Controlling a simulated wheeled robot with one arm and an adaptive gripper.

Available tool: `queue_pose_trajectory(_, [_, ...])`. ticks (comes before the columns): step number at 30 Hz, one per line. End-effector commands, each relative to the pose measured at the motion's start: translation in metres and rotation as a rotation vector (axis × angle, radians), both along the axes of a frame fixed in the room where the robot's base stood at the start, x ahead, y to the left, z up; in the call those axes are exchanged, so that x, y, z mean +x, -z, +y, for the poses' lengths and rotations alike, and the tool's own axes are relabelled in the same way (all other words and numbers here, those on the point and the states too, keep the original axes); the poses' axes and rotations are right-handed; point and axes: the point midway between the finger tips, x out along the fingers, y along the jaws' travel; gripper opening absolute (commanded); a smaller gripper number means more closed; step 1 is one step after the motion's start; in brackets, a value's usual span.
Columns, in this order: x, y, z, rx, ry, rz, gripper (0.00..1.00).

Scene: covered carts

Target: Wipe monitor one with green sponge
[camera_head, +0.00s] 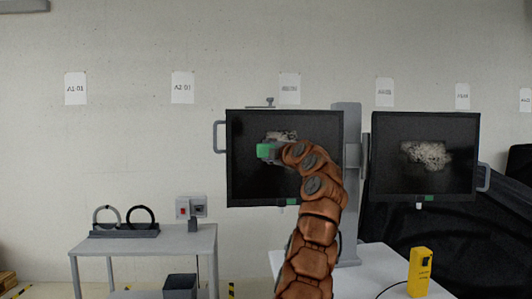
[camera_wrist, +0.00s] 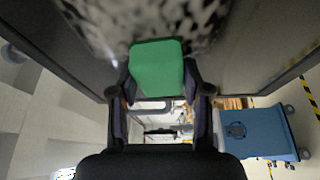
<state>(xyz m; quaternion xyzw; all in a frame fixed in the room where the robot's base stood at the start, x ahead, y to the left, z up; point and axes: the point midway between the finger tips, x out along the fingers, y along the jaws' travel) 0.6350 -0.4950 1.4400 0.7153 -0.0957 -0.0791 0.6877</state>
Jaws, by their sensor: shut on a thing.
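Two dark monitors hang side by side on a grey post. The left monitor (camera_head: 245,180) and the right monitor (camera_head: 460,130) each carry a greyish-white speckled patch on the screen. I cannot tell from a label which is monitor one. My gripper (camera_wrist: 160,85) is shut on the green sponge (camera_wrist: 157,68). The sponge also shows in the head view (camera_head: 264,150), in front of the left monitor's patch (camera_head: 280,135), which my arm and gripper partly hide. In the wrist view the sponge is right by the speckled patch (camera_wrist: 100,25); whether it touches the screen I cannot tell.
A white table (camera_head: 370,278) below the monitors bears a yellow device (camera_head: 420,272). Black sheeting (camera_head: 500,225) covers something at right. A blue cart (camera_wrist: 258,131) shows in the wrist view.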

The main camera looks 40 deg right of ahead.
Motion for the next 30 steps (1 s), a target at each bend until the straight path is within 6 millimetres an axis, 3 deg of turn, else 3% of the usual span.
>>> queue_pose_trajectory(4, [0.000,-0.010,0.001,0.001,-0.002,0.000,0.00])
queue_pose_trajectory(30, [0.029,-0.007,0.035,0.001,-0.008,0.002,0.00])
